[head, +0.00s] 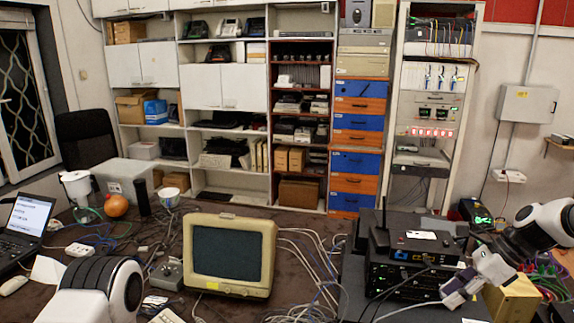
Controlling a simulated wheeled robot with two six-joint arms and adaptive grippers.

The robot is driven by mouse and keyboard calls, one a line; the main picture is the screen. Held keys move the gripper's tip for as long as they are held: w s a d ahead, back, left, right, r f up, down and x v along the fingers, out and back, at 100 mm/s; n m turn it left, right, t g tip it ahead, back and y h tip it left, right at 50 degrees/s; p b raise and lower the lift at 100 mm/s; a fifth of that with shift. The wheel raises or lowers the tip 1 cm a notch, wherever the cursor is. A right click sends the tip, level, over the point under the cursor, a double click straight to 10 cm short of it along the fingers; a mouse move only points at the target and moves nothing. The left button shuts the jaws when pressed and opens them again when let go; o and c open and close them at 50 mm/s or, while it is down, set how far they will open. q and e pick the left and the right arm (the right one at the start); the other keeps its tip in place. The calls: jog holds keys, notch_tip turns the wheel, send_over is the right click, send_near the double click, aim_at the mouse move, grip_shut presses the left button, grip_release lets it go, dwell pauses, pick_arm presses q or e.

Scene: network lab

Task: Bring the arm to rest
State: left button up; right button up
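My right arm comes in from the right edge, and its gripper (460,287) hangs over the right part of the table.
A beige monitor (228,256) stands mid-table with loose cables around it. A laptop (27,222), an orange ball (116,205) and a cup (169,197) are at the left. A black router (420,241) tops the device stack. Shelves and a rack (430,100) line the back wall.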

jog(key=s+a+f+n+g+h+b, duration=0.1)
jog(key=s+a+f+g+b, duration=0.15)
jog(key=s+f, duration=0.65)
jog(key=s+a+f+n+g+h+b, duration=0.1)
jog(key=s+a+f+g, duration=0.25)
jog(key=f, duration=0.95)
jog(key=s+a+f+n+h+b, duration=0.1)
jog(key=s+a+f+n+h, duration=0.1)
jog(key=s+f+n, duration=0.85)
jog(key=s+a+f+n+h+b, duration=0.2)
jog(key=s+f+n+h, duration=0.3)
jog(key=s, duration=1)
jog(key=w+n+t, duration=0.1)
jog(key=w+n+t+y, duration=0.1)
jog(key=w+n+t, duration=0.1)
jog(key=w+n+t+y, duration=0.1)
jog(key=w+n, duration=0.1)
jog(key=shift+w+d+f+t, duration=0.2)
jog(key=shift+w+f+t, duration=0.1)
jog(key=shift+f, duration=0.1)
